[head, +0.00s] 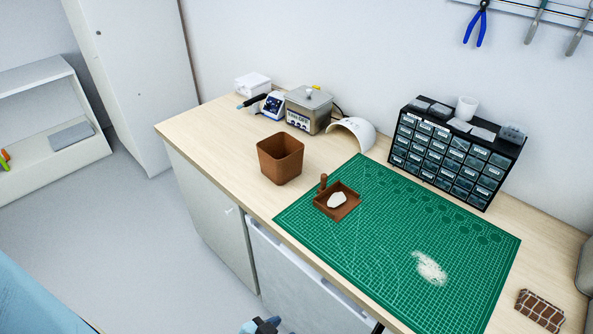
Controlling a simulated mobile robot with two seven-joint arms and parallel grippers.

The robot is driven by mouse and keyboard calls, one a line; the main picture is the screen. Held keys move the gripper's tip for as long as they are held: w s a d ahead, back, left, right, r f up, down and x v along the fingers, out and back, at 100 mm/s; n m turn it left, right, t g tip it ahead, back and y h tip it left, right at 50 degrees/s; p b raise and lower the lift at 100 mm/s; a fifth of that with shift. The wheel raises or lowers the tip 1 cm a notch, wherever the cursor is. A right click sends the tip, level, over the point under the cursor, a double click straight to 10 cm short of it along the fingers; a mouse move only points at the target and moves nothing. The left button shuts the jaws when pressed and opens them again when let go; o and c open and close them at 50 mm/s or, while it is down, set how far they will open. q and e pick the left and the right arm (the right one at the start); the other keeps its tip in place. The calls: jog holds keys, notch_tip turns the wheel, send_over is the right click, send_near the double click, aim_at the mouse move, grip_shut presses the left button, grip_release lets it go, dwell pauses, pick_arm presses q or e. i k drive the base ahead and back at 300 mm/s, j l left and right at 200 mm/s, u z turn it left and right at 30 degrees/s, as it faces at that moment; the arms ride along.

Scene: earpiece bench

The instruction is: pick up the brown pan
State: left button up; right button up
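The brown pan (352,211) is a shallow square tray with a short upright brown handle (323,183) at its far left corner. It rests on the left part of the green cutting mat (380,240). A white rounded lump (337,199) lies in it. Neither of my grippers can be made out in the head view, and nothing touches the pan. A small blue and dark part shows at the bottom edge; I cannot tell what it is.
A brown bin (280,160) stands just left of the pan. Behind are a grey heated unit (309,110), a white curved shell (354,131) and a black drawer cabinet (452,150). The mat's front is clear.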

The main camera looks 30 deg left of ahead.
aim_at(336, 200)
jog(key=j+z, duration=0.45)
jog(key=j, duration=0.2)
jog(key=j+z, duration=0.45)
jog(key=j, duration=0.2)
